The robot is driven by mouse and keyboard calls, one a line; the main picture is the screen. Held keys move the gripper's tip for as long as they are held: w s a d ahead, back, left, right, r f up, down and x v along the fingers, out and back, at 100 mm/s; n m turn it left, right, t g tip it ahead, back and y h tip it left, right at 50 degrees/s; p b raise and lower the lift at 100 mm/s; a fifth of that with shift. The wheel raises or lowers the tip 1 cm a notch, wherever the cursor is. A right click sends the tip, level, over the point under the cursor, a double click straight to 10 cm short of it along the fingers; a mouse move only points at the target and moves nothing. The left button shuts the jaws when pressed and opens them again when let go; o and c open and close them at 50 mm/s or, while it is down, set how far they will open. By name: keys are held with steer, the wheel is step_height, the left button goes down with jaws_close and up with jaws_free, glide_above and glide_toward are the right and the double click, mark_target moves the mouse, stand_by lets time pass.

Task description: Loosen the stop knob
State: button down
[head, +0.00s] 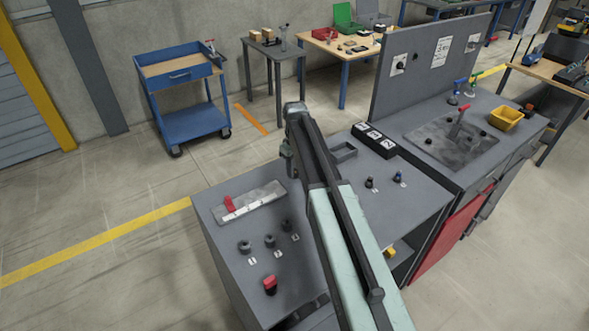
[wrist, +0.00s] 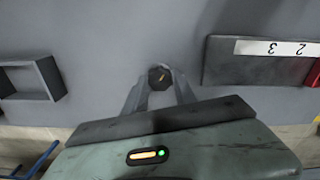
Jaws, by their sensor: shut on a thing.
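No name label is readable on the knob. In the head view my gripper (head: 290,172) is low over the far edge of the bench, partly behind my arm, and the knob is hidden there.
A scale plate (head: 262,203) with a red slider (head: 230,203) lies left of my arm. Several black knobs (head: 269,241) and a red-topped switch (head: 270,285) are nearer. An open grey tray (head: 343,152) and a black labelled box (head: 375,140) stand to the right.

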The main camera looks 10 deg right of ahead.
mark_target(295, 171)
steer(key=shift+s, duration=0.15)
steer(key=c, duration=1)
jaws_free()
step_height(295, 171, up, 8)
steer(key=p, duration=0.8)
steer(key=shift+f, duration=0.15)
